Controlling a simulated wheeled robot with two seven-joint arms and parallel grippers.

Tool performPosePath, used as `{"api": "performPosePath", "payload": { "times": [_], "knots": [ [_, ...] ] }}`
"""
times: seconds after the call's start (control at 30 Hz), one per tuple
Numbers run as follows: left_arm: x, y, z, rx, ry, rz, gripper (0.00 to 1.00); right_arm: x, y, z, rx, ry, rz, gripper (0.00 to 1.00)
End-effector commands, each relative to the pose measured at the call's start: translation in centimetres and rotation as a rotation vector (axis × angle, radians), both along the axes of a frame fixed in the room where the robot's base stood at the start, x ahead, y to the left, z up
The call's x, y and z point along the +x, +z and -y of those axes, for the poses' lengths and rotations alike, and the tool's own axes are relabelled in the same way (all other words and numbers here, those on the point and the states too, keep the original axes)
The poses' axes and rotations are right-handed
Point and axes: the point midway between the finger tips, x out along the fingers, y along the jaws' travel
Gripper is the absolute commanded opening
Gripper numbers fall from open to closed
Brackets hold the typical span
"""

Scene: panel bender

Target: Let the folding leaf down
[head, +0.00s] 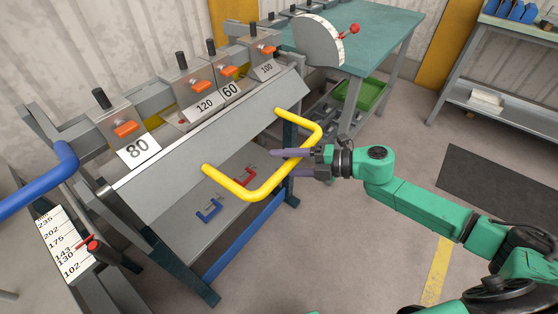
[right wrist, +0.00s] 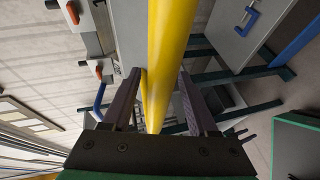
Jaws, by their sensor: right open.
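The folding leaf (head: 222,132) is the long grey plate along the front of the bender in the head view. It stands tilted, its face sloping toward me. A yellow U-shaped handle (head: 238,188) sticks out from it. My right gripper (head: 283,163) is at the right-hand part of the handle, its purple fingers open on either side of the bar. In the right wrist view the yellow bar (right wrist: 158,100) runs between the two open fingers (right wrist: 160,73), with a gap at the right finger. My left gripper is not in view.
A blue bar (head: 40,185) juts out at the left, near a numbered scale (head: 62,245). Clamp blocks marked 80 to 100 line the top. Red (head: 244,179) and blue (head: 209,211) brackets lie below the leaf. A green-topped table (head: 375,35) stands behind. Floor is open at front right.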

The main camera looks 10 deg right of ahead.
Motion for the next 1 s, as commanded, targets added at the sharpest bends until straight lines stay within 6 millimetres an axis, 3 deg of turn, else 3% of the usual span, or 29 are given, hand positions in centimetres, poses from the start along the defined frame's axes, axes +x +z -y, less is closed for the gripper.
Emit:
{"api": "performPosePath", "payload": {
  "times": [0.13, 0.37, 0.5, 0.53, 1.0],
  "knots": [
    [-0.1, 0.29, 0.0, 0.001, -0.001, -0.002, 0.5, 0.57, -0.22, -1.24, 0.0, 0.002, 0.001, 0.59],
    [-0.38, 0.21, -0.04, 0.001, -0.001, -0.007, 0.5, 0.6, -0.34, -1.3, -0.001, 0.003, 0.001, 0.59],
    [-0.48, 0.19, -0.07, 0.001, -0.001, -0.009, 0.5, 0.59, -0.35, -1.28, -0.001, 0.001, 0.0, 0.06],
    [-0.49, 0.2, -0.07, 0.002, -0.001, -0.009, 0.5, 0.59, -0.35, -1.27, -0.001, 0.001, 0.0, 0.0],
    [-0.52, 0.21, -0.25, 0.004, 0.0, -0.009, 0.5, 0.59, -0.36, -1.23, -0.001, 0.001, 0.0, 0.0]
  ]
}}
